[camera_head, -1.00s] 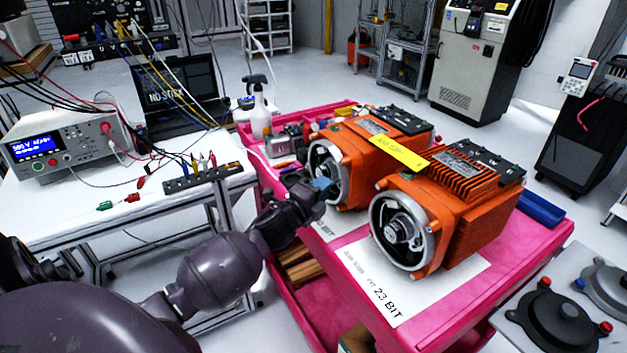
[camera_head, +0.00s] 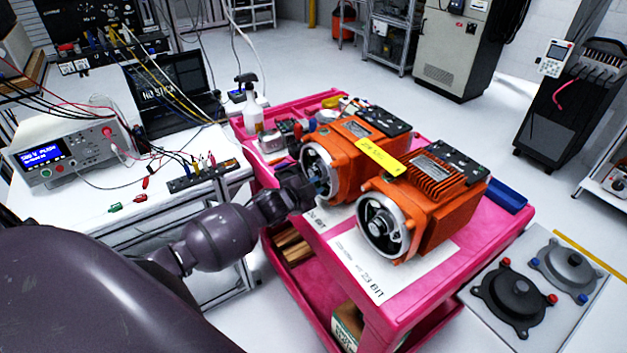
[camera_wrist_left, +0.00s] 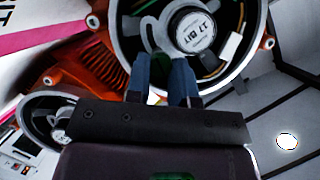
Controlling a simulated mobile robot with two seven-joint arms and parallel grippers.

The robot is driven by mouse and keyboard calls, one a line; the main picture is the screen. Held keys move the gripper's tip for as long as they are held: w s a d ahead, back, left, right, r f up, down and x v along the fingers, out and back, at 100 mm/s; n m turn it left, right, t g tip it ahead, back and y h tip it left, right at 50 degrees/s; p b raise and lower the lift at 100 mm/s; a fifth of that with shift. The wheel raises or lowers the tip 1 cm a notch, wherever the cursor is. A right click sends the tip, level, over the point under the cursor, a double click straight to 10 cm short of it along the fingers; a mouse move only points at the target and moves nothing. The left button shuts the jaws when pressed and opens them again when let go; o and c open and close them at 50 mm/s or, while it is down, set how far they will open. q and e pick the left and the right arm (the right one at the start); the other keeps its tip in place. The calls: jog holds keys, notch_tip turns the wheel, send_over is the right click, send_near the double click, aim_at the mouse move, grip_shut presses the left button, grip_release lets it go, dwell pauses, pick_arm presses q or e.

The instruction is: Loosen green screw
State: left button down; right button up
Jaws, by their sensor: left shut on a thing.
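Two orange servo motors stand side by side on a pink cart. The left motor (camera_head: 357,148) has its round open end (camera_head: 318,171) facing me, and my left gripper (camera_head: 317,188) is at that end. In the left wrist view, the open end shows a silver encoder marked "17 BIT" (camera_wrist_left: 193,31). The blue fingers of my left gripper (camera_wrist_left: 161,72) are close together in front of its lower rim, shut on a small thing. A hint of green shows between them; the green screw itself is mostly hidden. My right gripper is not in view.
The right orange motor (camera_head: 433,203) stands close beside, with a yellow label strip (camera_head: 380,157) nearby. The pink cart (camera_head: 480,247) also holds printed sheets and a spray bottle (camera_head: 250,105). A white bench (camera_head: 95,190) with a meter (camera_head: 60,150) is at left.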

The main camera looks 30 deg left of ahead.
pick_arm(q)
jog(key=shift+n, duration=0.3)
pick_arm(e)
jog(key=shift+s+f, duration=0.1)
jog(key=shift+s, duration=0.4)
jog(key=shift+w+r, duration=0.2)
pick_arm(q)
jog(key=c, duration=1)
grip_release()
jog(key=shift+o, duration=0.2)
jog(key=shift+s, duration=0.1)
jog(key=v, duration=1)
jog(key=shift+s+a+r, duration=0.2)
jog(key=shift+s+r, duration=0.05)
jog(key=shift+s, duration=0.05)
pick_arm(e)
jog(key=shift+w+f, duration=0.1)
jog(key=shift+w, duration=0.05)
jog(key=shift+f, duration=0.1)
